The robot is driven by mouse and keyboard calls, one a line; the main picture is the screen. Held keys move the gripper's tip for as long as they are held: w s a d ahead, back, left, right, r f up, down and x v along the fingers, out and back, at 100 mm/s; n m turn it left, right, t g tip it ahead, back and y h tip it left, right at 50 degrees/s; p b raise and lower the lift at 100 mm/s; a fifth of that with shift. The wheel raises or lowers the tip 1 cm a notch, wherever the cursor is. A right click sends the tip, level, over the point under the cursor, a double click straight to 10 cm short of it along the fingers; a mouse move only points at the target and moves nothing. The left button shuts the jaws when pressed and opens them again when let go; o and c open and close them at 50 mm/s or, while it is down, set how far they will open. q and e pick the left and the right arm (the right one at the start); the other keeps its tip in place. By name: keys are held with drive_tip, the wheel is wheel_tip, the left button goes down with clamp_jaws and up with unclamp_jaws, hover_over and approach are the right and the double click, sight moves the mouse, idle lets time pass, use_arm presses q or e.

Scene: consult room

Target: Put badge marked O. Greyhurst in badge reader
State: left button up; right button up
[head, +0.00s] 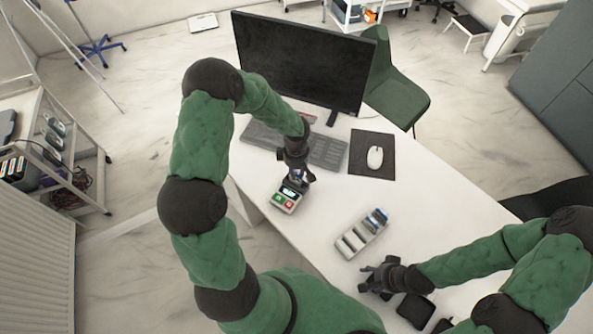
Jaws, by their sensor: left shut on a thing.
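The badge reader (286,198) is a small grey device with a lit screen and a red and a green key. It sits on the white desk near its left edge. My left gripper (299,181) is right at the reader's far end, shut on a badge that is mostly hidden by the fingers. I cannot read a name on it, nor tell whether it touches the reader. A badge rack (361,234) with several slots stands to the right, with blue-and-white badges at its far end. My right gripper (374,279) is near the rack's front side, its fingers apart and empty.
A monitor (300,62), a keyboard (326,151) and a mouse (375,157) on a dark pad stand behind the reader. Dark items (416,310) lie close to my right gripper. The desk (432,212) is clear right of the rack.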

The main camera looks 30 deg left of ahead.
use_arm(q)
drive_tip(key=shift+f+b, duration=0.4)
drive_tip(key=shift+b, duration=0.05)
use_arm(e)
drive_tip(key=shift+s+f, duration=0.1)
drive_tip(key=shift+f, duration=0.5)
use_arm(q)
drive_tip(key=shift+a+f+b, duration=0.1)
drive_tip(key=shift+f+b, duration=0.3)
drive_tip(key=shift+b, duration=0.15)
use_arm(e)
drive_tip(key=shift+w+f, duration=0.2)
drive_tip(key=shift+f, duration=0.3)
use_arm(q)
drive_tip(key=o, duration=0.9)
drive_tip(key=shift+o, duration=0.2)
drive_tip(key=shift+o, duration=1.2)
drive_tip(key=shift+r, duration=0.15)
drive_tip(key=shift+r+p, duration=0.55)
drive_tip(key=shift+r, duration=0.5)
use_arm(e)
drive_tip(key=shift+r, duration=0.5)
use_arm(q)
drive_tip(key=shift+r+p, duration=0.95)
drive_tip(key=shift+r, duration=1.4)
use_arm(e)
drive_tip(key=shift+r, duration=1)
